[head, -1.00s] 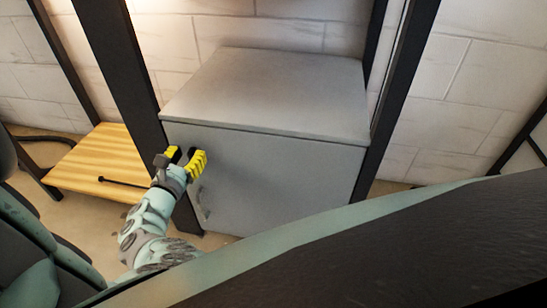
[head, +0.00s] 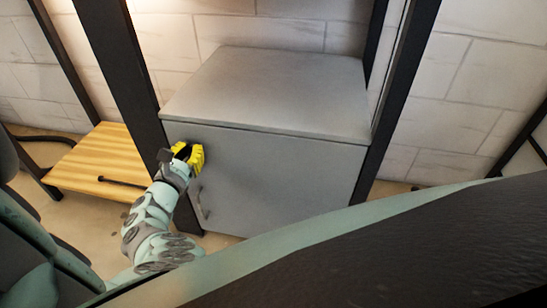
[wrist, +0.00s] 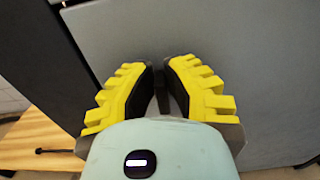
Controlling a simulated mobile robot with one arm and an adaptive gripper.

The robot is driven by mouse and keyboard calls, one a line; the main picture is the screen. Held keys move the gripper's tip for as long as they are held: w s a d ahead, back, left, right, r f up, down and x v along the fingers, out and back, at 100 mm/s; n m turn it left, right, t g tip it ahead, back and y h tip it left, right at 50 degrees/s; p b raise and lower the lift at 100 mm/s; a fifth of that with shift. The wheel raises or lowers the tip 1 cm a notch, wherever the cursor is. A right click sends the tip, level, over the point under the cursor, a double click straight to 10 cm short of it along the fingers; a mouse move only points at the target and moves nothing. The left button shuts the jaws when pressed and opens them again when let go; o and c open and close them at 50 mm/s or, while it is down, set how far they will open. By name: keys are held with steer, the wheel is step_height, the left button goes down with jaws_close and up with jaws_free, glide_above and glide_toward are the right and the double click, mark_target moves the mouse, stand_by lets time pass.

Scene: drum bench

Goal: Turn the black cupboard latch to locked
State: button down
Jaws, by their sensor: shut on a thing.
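The grey cupboard (head: 290,175) stands with its door shut, and a grey bar handle (head: 202,203) is on the door's left side. My gripper (head: 187,153) is at the upper left of the door. In the wrist view, the yellow fingers of my gripper (wrist: 161,80) are closed on the black latch (wrist: 180,98), against the grey door (wrist: 235,60). Only a small dark part of the latch shows between and beside the fingertips. The fingers hide the rest, so its exact angle is hard to tell.
A low wooden table (head: 98,158) with a black bar handle (head: 122,182) is left of the cupboard. A dark upright post (head: 122,65) runs close to the cupboard's left edge, next to my gripper. The cupboard's top (head: 275,95) is bare.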

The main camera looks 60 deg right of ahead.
steer(key=shift+f, duration=0.1)
stand_by(0.4)
steer(key=m+b, duration=0.3)
steer(key=m, duration=0.3)
steer(key=s+f+m+b, duration=0.1)
steer(key=m+b, duration=0.3)
steer(key=m, duration=0.2)
steer(key=f+m+b, duration=0.1)
steer(key=m+b, duration=0.2)
steer(key=m, duration=0.3)
steer(key=shift+s+d+f+m, duration=0.1)
steer(key=shift+s+d+m, duration=0.2)
steer(key=shift+s+d, duration=0.1)
steer(key=shift+b, duration=0.3)
steer(key=c, duration=1)
jaws_free()
steer(key=shift+a, duration=0.1)
